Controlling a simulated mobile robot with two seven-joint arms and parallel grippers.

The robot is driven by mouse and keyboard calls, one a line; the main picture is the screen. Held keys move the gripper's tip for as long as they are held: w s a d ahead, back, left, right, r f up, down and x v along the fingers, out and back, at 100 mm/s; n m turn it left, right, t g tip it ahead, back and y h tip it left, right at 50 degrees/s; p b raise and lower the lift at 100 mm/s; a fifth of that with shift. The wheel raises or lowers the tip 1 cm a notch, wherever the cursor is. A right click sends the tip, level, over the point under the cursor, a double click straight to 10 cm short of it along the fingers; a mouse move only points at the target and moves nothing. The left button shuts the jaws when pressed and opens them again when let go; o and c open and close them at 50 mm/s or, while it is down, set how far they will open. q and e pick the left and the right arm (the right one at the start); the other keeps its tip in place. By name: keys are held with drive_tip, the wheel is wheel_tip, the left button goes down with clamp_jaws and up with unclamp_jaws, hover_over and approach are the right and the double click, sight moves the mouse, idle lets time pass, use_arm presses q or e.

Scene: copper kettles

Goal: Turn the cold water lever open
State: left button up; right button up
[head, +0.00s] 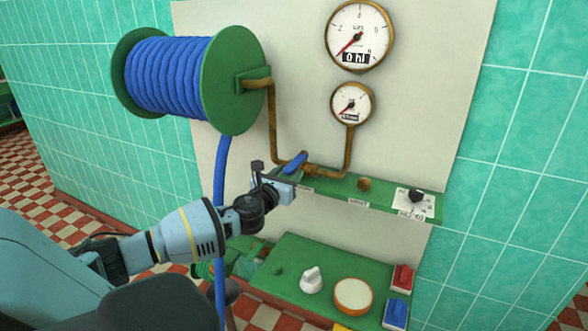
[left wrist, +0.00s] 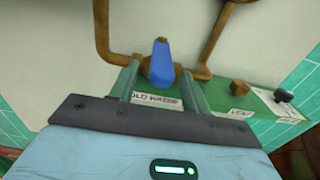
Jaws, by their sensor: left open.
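The cold water lever (head: 296,161) has a blue handle and sits on a copper pipe valve at the left end of the green shelf. In the left wrist view the blue lever (left wrist: 162,64) points up, above a label partly reading "OLD WATER" (left wrist: 155,100). My left gripper (head: 268,174) is just in front of and left of the lever. In the wrist view its two fingers (left wrist: 163,83) are apart, on either side of the lever's lower part. I cannot tell whether they touch it. My right gripper is not in view.
Two gauges (head: 359,36) are on the panel. A knob (head: 416,196) stands right on the shelf. A green control box (head: 325,270) with knobs and buttons is below.

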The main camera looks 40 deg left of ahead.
sight(297, 162)
use_arm(q)
drive_tip(key=shift+x, duration=1.9)
drive_tip(key=shift+d, duration=0.1)
drive_tip(key=shift+c, duration=0.5)
clamp_jaws()
